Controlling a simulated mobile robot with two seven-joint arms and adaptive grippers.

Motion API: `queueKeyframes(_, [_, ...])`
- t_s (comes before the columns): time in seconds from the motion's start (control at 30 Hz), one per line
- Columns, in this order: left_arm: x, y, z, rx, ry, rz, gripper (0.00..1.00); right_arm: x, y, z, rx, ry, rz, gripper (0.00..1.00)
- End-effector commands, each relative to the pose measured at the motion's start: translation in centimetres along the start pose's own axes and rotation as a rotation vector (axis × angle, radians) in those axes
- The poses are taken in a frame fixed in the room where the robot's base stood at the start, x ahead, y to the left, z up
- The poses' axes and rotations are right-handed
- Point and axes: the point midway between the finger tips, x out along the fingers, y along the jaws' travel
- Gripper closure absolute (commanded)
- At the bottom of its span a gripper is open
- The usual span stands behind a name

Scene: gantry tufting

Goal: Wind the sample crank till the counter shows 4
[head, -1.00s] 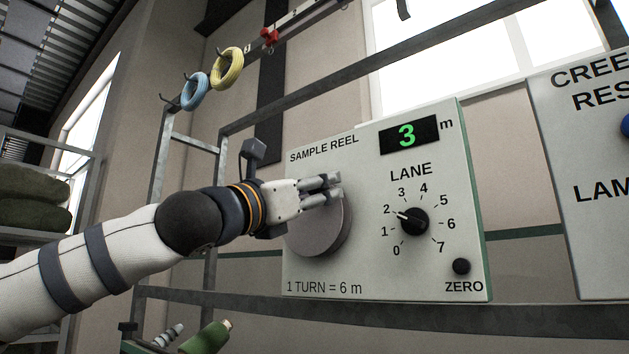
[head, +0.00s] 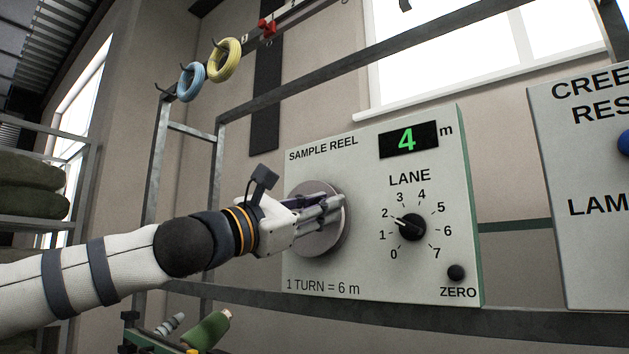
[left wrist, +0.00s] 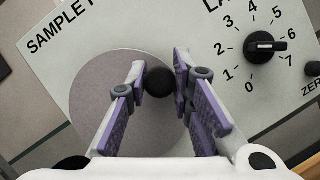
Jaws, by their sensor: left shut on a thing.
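The sample reel panel (head: 375,268) faces me. Its counter (head: 408,139) shows a green 4 with an "m" beside it. The crank is a round grey disc (head: 312,243) at the panel's left; it also shows in the left wrist view (left wrist: 100,85). My left gripper (head: 340,208) is at the disc's right side. In the left wrist view the left gripper (left wrist: 160,85) is shut on the dark round crank knob (left wrist: 160,81), which sits between its fingertips. The knob is hidden by the fingers in the head view. My right gripper is not in view.
Right of the disc is the lane dial (head: 411,227), its pointer near 2, with the dark ZERO button (head: 456,272) below it. A second panel (head: 585,240) stands at the right. Blue (head: 191,82) and yellow (head: 224,60) rings hang at upper left.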

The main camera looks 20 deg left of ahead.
Motion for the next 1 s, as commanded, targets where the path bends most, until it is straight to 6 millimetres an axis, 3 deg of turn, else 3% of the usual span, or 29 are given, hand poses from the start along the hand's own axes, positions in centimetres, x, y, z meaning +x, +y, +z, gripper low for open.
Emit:
queueKeyframes(0.27, [0.0,-0.1,-0.1,0.01,-0.002,-0.004,1.0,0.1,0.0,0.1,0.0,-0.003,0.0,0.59])
queueKeyframes(0.3, [0.0,-0.1,-0.2,0.01,-0.002,-0.004,0.7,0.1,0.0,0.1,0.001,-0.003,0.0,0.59])
queueKeyframes(0.37, [0.0,-0.1,-0.2,0.01,-0.002,-0.004,0.59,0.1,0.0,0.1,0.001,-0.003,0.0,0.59])
queueKeyframes(0.67, [-0.2,-0.1,-0.2,0.008,-0.001,-0.003,0.59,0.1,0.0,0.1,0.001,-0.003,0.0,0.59])
queueKeyframes(0.77, [-1.6,0.0,-0.2,0.007,-0.001,-0.002,0.59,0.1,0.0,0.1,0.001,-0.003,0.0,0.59])
queueKeyframes(1.0, [-8.1,0.1,-0.1,0.01,-0.003,0.0,0.59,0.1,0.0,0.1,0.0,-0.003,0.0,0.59])
